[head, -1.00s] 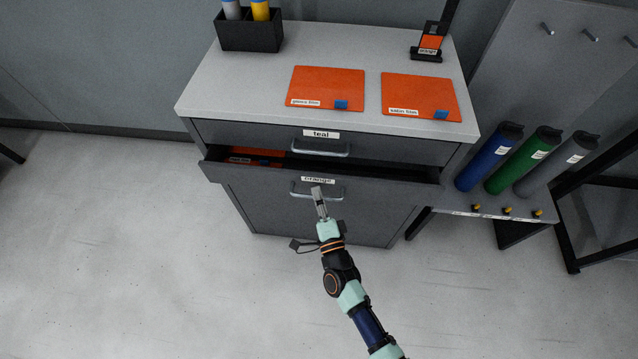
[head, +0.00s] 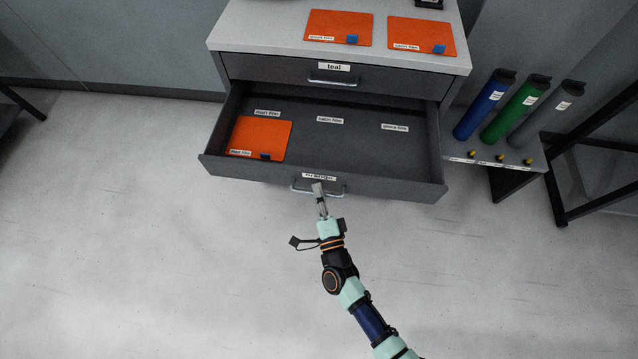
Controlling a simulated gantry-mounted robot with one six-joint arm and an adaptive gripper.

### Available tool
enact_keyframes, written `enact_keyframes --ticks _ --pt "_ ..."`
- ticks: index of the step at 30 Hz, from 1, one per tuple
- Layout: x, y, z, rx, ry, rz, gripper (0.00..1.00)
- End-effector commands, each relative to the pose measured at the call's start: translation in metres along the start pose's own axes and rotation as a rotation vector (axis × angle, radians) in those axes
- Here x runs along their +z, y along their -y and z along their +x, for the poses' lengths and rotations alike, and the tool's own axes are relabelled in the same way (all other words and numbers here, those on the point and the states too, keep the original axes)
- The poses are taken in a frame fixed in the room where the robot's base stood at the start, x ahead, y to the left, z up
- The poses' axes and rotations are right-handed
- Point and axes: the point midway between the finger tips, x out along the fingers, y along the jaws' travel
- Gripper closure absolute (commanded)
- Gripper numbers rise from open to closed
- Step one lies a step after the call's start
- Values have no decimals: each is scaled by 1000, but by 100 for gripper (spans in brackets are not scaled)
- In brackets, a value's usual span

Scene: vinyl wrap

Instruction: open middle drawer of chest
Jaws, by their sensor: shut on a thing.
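The grey chest (head: 338,36) stands at the top centre of the head view. Its middle drawer (head: 345,152), labelled "orange", is pulled well out. Inside it an orange sheet with a blue tab (head: 258,138) lies at the left, and the rest of the drawer floor is bare except for several film labels. My gripper (head: 319,188) is shut on the drawer's handle (head: 336,192) at the front. The top drawer (head: 380,82), labelled "teal", is closed. The lower part of the chest is hidden under the pulled-out drawer.
Two orange sheets (head: 337,28) (head: 420,36) lie on the chest top. Blue, green and grey rolls (head: 485,105) (head: 517,108) (head: 547,115) stand on a rack at the right. The floor (head: 150,250) around my arm is clear.

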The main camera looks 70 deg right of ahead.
Motion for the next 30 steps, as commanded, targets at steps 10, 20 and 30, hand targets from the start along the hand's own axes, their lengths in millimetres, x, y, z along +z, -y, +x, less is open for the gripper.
enact_keyframes --ticks 10,20,30 --pt "1 0 -3 1 0 0 100" --pt "1 0 -3 1 0 0 69" --pt "2 0 -4 1 1 0 63"
